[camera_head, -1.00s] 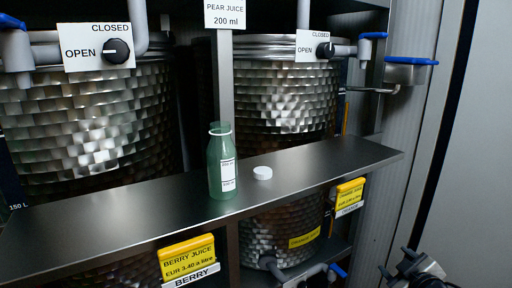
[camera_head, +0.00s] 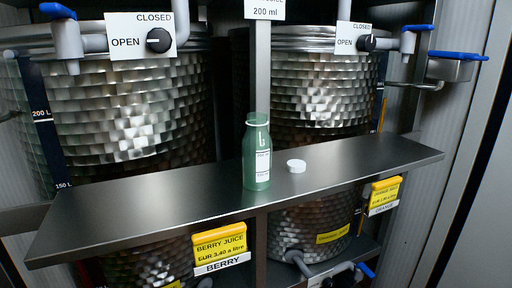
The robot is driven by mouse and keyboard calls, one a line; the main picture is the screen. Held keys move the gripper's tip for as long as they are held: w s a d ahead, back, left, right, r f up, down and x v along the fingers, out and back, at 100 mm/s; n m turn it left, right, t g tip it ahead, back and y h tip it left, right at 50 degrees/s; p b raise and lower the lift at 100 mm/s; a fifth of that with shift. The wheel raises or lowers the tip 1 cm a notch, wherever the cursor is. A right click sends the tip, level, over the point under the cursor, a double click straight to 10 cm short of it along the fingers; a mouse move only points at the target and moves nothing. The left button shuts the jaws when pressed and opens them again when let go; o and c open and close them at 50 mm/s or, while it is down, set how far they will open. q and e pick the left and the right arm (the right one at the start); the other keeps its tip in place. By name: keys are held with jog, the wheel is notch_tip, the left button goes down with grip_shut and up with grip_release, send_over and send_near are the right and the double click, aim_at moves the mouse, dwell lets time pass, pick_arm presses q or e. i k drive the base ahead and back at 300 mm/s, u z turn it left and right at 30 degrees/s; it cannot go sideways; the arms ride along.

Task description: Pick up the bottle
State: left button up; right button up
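A green bottle (camera_head: 257,150) with a white label stands upright and open on a dark metal shelf (camera_head: 140,207), near the middle of the head view. A white cap (camera_head: 296,166) lies on the shelf just right of the bottle, apart from it. Neither of my grippers shows in the head view now.
Two large dimpled steel tanks (camera_head: 127,110) and (camera_head: 318,95) stand behind the shelf, with blue-handled taps and open/closed dials. Yellow price signs, one reading berry juice (camera_head: 219,243), hang at the shelf's front edge. The left part of the shelf is bare.

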aim_at(257, 142)
jog(key=u, duration=0.95)
jog(key=k, duration=0.5)
jog(key=u, duration=0.7)
jog(key=i, duration=0.8)
jog(key=z, duration=2.2)
jog(key=i, duration=0.3)
jog(key=u, duration=0.15)
